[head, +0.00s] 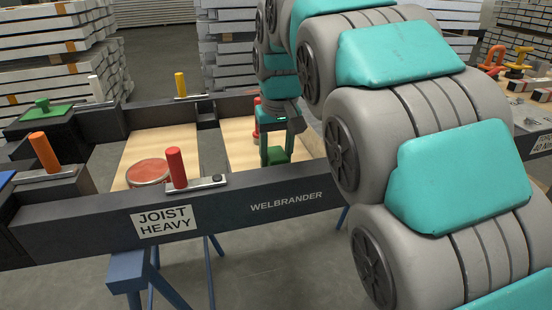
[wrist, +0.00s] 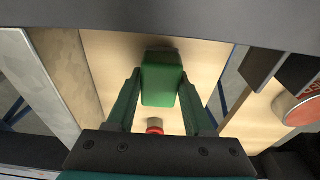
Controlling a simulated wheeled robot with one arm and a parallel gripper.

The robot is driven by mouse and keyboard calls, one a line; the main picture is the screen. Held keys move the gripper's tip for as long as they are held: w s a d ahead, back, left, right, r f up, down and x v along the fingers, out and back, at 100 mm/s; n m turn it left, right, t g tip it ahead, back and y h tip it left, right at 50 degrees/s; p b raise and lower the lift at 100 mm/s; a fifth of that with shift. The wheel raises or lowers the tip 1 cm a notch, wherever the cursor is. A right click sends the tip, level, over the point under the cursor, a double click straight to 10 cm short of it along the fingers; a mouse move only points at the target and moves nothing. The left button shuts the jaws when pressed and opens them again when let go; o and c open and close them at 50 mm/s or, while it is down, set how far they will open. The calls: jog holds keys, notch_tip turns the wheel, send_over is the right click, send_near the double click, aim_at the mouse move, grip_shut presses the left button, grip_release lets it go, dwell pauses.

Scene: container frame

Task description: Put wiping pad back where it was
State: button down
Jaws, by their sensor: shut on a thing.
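A green block (head: 276,156), which looks like the wiping pad, is between the fingers of my gripper (head: 277,148), over the right-hand pale wooden board (head: 240,148) inside the dark frame. In the wrist view the green pad (wrist: 162,85) sits between both dark green fingers (wrist: 162,100), and my gripper is shut on it. A dark patch shows at the pad's far end, against the board (wrist: 205,60). I cannot tell whether the pad touches the board. Its underside is hidden.
The dark frame's front beam (head: 100,225) reads "JOIST HEAVY". A red post (head: 176,168) stands on it; another red post (head: 257,112) is behind my gripper. A red disc (head: 148,173) lies on the left board.

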aim_at(278, 158)
jog(key=shift+f, duration=0.45)
jog(key=shift+f, duration=0.1)
jog(key=shift+c, duration=1.4)
grip_release()
notch_tip(278, 158, up, 12)
jog(key=s, duration=0.1)
jog(key=shift+s+d, duration=0.25)
jog(key=shift+s, duration=0.15)
